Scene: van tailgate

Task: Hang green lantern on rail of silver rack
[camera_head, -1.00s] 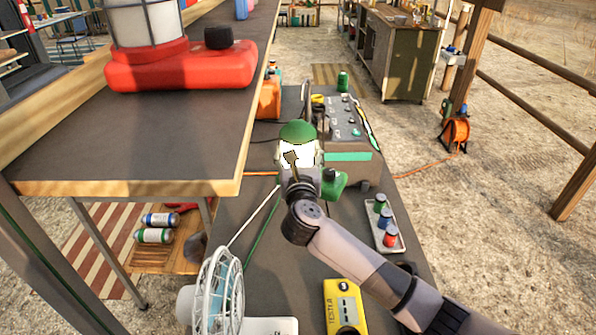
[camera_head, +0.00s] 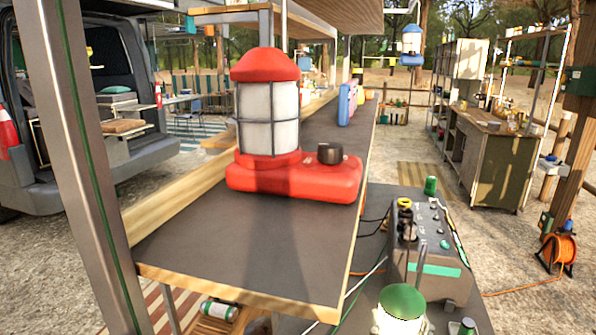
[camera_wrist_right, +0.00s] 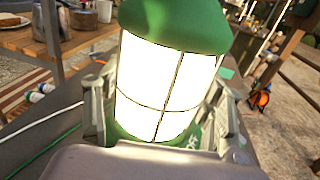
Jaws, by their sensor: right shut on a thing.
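The green lantern (camera_head: 402,308), with a green domed cap and a bright lit body, shows at the bottom edge of the head view, its lower part cut off. In the right wrist view the lantern (camera_wrist_right: 165,85) fills the middle. My right gripper (camera_wrist_right: 165,125) is shut on it, with a finger on each side of the body. The lantern is beside the front right of the wooden-edged shelf. A silver metal post (camera_head: 85,150) stands close on the left, and a grey metal bar (camera_head: 228,18) crosses behind the red lantern; I cannot tell which belongs to the silver rack. My left gripper is not in view.
A large red lantern (camera_head: 268,125) stands on the dark shelf (camera_head: 250,240). A grey control box (camera_head: 432,245) with a green can (camera_head: 430,186) is just beyond the green lantern. A blue lantern (camera_head: 411,42) hangs farther back. An orange cable reel (camera_head: 560,252) is at right.

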